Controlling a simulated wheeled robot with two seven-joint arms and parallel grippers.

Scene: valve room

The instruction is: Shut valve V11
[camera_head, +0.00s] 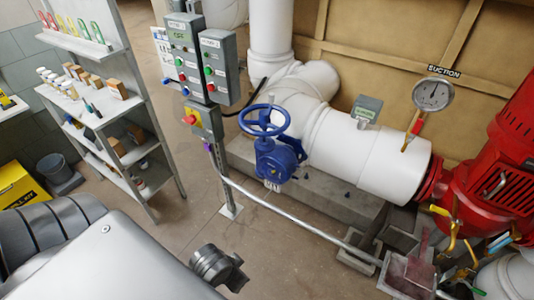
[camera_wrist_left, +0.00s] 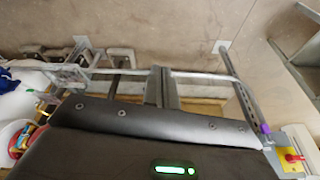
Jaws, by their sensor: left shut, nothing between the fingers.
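The valve with a blue handwheel (camera_head: 265,135) and blue body (camera_head: 275,160) stands in front of the white pipe, near the middle of the head view. A small tag (camera_head: 272,185) below its body seems to read V11. My left gripper (camera_wrist_left: 164,72) shows in the left wrist view, its two fingers shut together with nothing between them. My right gripper is in neither view.
A post carries grey control boxes (camera_head: 218,65) and a yellow box with a red switch (camera_head: 190,119), left of the valve. A metal rail (camera_head: 290,222) runs low in front of it. A shelf (camera_head: 130,150) stands left; the red pump (camera_head: 500,160) is right.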

